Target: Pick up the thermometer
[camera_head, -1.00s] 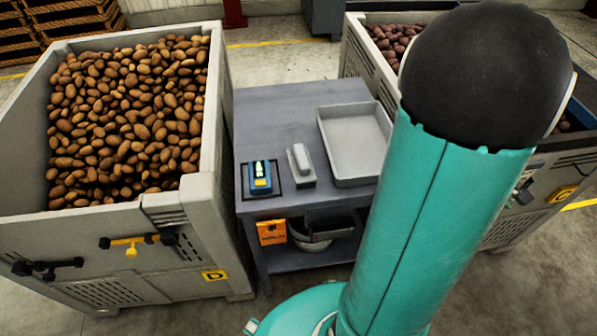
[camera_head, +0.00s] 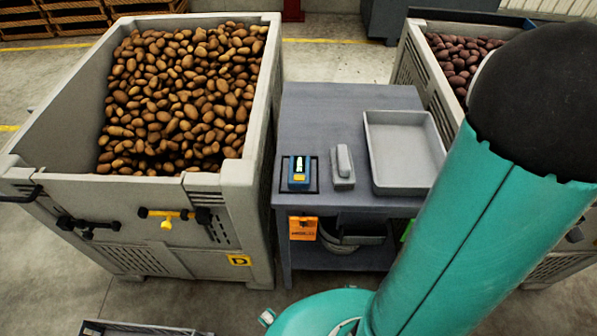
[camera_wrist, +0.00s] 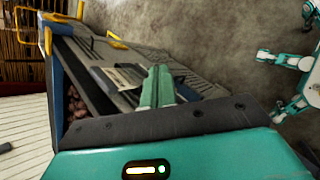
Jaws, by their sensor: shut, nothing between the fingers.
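The head view shows my teal arm at the right, but not the gripper.
A pale grey object (camera_head: 343,166) sits right of the device, beside a shallow grey tray (camera_head: 377,150). A large potato bin (camera_head: 262,110) stands left of the table. Another bin (camera_head: 420,70) stands behind at right. An orange tag (camera_head: 303,229) hangs at the table front.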

